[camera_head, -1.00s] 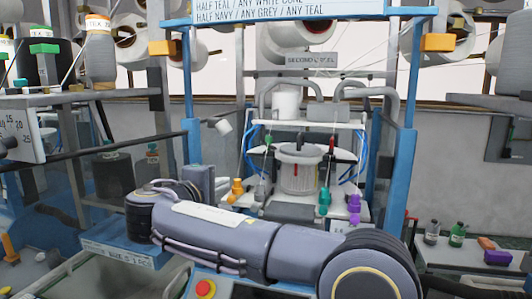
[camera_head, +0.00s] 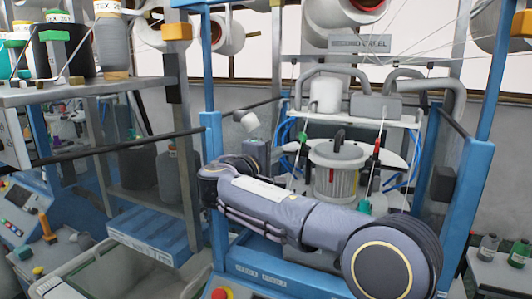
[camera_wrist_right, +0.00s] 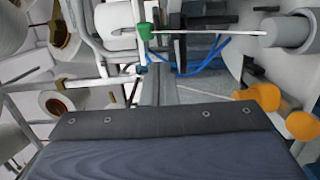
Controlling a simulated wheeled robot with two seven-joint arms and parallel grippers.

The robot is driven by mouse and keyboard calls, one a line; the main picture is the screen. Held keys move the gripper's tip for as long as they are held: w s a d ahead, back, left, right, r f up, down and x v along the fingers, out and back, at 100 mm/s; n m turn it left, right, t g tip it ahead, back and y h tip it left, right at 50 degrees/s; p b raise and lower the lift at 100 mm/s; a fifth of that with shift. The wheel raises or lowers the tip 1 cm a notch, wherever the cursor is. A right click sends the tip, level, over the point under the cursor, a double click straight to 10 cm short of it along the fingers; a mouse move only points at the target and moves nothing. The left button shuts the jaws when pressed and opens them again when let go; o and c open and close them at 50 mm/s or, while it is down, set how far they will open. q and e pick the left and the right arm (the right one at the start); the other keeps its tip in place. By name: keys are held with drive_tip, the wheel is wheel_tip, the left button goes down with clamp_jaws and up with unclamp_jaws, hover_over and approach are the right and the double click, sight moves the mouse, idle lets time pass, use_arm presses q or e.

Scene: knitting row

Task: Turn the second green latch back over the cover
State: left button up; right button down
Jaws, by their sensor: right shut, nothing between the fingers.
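In the head view, a light ribbed cylinder with a round lid and dark handle (camera_head: 337,157) stands in the machine's middle. I cannot tell whether this lid is the cover. A small green piece (camera_head: 303,137) sits to its left, and a teal piece (camera_head: 365,207) shows low on its right. In the right wrist view, a green piece (camera_wrist_right: 145,31) sits at the left end of a thin pale rod. My right gripper (camera_wrist_right: 160,72) is shut and empty, its fingertips just below the green piece; contact is unclear. My arm hides the machine's lower front. My left gripper is out of view.
Blue posts (camera_head: 465,190) frame the machine on both sides. Blue tubes and grey pipes (camera_head: 375,104) lie behind the cylinder. Orange knobs (camera_wrist_right: 285,110) are right of my fingers in the wrist view. A shelf with cones (camera_head: 90,92) stands at the left.

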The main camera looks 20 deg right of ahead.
sight(302, 147)
drive_tip(key=d, duration=0.1)
drive_tip(key=d+p, duration=0.1)
drive_tip(key=d, duration=0.1)
drive_tip(key=d+p, duration=0.1)
drive_tip(key=d, duration=0.1)
drive_tip(key=shift+w+d+r, duration=0.1)
drive_tip(key=shift+w+r, duration=0.05)
drive_tip(key=shift+w, duration=0.25)
drive_tip(key=shift+s+d, duration=0.1)
drive_tip(key=shift+d, duration=0.35)
drive_tip(key=shift+f, duration=0.2)
